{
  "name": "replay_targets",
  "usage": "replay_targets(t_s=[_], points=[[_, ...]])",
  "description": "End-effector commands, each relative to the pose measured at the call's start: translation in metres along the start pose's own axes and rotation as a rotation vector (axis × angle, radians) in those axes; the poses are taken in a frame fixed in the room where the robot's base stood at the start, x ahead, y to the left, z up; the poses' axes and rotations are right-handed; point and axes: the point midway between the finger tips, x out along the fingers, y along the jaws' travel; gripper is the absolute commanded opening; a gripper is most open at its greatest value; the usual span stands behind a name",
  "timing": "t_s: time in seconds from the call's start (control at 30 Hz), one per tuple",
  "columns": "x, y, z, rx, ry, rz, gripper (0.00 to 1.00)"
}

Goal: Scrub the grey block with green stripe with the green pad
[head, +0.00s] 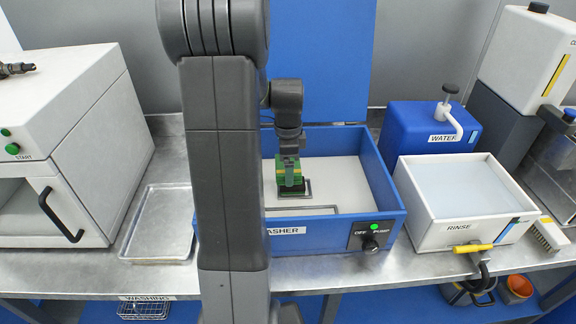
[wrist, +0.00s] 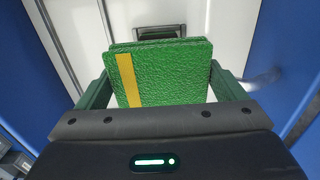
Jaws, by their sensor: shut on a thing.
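My gripper (head: 290,160) is over the blue washer tub (head: 392,214) and shut on the green pad (wrist: 180,75). The pad has a yellow stripe and sits between the two green-grey fingers in the wrist view. In the head view the green pad (head: 291,173) points down toward the tub's pale floor. Something dark shows just under it, and I cannot tell whether the pad touches it. A dark grey frame-like shape lies around there on the tub floor. I cannot make out the grey block with green stripe; it may be hidden below the pad.
The white rinse basin (head: 432,237) with a yellow-handled tap stands right of the tub. A metal tray (head: 158,222) and a white START-marked cabinet (head: 112,135) are at left.

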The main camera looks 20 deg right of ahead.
Motion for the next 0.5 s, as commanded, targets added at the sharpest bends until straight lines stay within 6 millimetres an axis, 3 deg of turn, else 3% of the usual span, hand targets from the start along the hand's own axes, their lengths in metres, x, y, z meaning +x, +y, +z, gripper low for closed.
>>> replay_targets(t_s=[0.03, 0.5], points=[[-0.011, 0.0, 0.0, 0.0, 0.0, -0.001, 0.72], [-0.068, 0.0, 0.0, 0.0, 0.0, -0.001, 0.72]])
